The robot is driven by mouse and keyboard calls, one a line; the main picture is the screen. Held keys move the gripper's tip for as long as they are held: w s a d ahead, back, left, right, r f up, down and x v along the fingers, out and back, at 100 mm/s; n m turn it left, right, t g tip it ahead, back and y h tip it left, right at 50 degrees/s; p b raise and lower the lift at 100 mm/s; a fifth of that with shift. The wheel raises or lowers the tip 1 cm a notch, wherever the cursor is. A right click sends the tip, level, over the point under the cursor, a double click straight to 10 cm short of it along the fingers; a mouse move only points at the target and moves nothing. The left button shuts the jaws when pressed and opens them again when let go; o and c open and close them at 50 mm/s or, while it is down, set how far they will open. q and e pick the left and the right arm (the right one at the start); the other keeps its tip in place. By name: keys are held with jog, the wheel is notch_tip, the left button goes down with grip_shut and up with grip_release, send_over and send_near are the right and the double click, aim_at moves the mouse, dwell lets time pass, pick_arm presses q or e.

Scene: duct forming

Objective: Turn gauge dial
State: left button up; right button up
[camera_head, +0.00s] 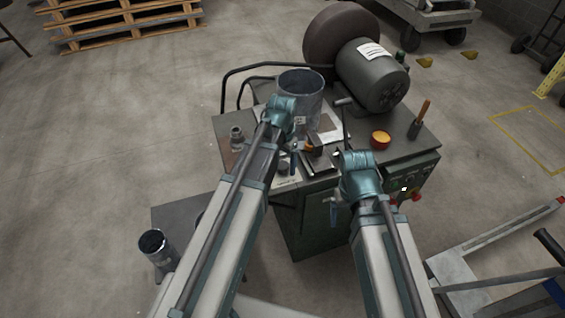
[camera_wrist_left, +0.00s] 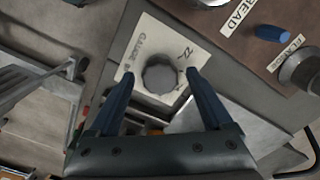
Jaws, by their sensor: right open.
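The grey round gauge dial (camera_wrist_left: 160,76) sits on a pale plate marked GAUGE (camera_wrist_left: 139,48) in the left wrist view. My left gripper (camera_wrist_left: 158,78) is open, with one blue finger on either side of the dial and a visible gap to each side. In the head view my left gripper (camera_head: 291,163) is over the front left of the green machine, partly hidden by my arm. My right gripper (camera_head: 333,212) is open at the machine's front edge, away from the dial, mostly hidden behind its wrist.
The green machine (camera_head: 312,230) carries a metal cylinder (camera_head: 303,88), a large motor (camera_head: 373,75) and an orange-topped round part (camera_head: 380,138). A second cylinder (camera_head: 156,250) stands on a low surface at left. A metal cart (camera_head: 470,280) is at right.

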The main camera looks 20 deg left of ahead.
aim_at(282, 165)
pick_arm(q)
jog(key=shift+r, duration=0.1)
notch_tip(282, 165, up, 14)
jog(key=p, duration=1.3)
jog(key=shift+f+p, duration=0.2)
jog(key=shift+p, duration=0.2)
jog(key=shift+f, duration=0.15)
notch_tip(282, 165, down, 13)
jog(key=b, duration=1.3)
jog(key=shift+f+b, duration=0.4)
jog(key=shift+b, duration=0.15)
jog(key=shift+r+n, duration=0.15)
jog(key=shift+n, duration=1.05)
jog(key=n, duration=0.5)
